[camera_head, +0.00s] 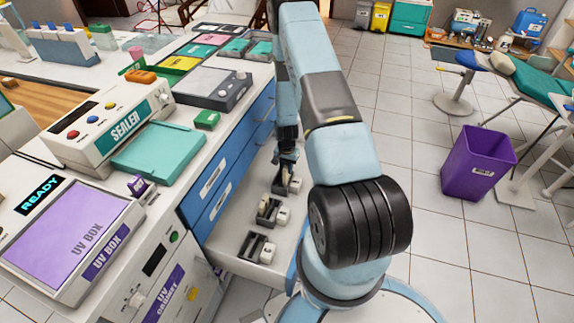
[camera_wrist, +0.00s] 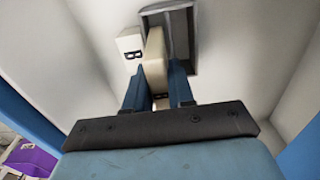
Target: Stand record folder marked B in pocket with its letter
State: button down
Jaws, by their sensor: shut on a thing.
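My gripper (camera_wrist: 155,88) points down into an open white drawer and is shut on a cream record folder (camera_wrist: 155,62), held between its two blue fingers. In the wrist view the folder's far end overlaps a dark grey pocket (camera_wrist: 186,32); I cannot tell how deep it sits inside. A white block marked B (camera_wrist: 130,46) stands beside that pocket, left of the folder. Any letter on the folder is hidden. In the head view my gripper (camera_head: 287,152) is over the farthest pocket (camera_head: 280,186). Two more pockets, a middle one (camera_head: 263,209) and a near one (camera_head: 251,246), stand in the drawer.
The drawer (camera_head: 232,238) has walls close around my gripper. The blue-fronted cabinet (camera_head: 215,180) and counter stand to the left, with a sealer (camera_head: 115,130) and UV box (camera_head: 72,240) on top. A purple bin (camera_head: 476,165) stands on the open floor at right.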

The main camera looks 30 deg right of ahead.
jog(key=shift+f, duration=1.8)
jog(key=shift+s+a+r, duration=0.1)
jog(key=shift+a, duration=0.05)
jog(key=shift+f, duration=0.2)
dwell(0.4)
jog(key=c, duration=0.9)
grip_release()
notch_tip(320, 180, up, 14)
jog(key=shift+f, duration=0.15)
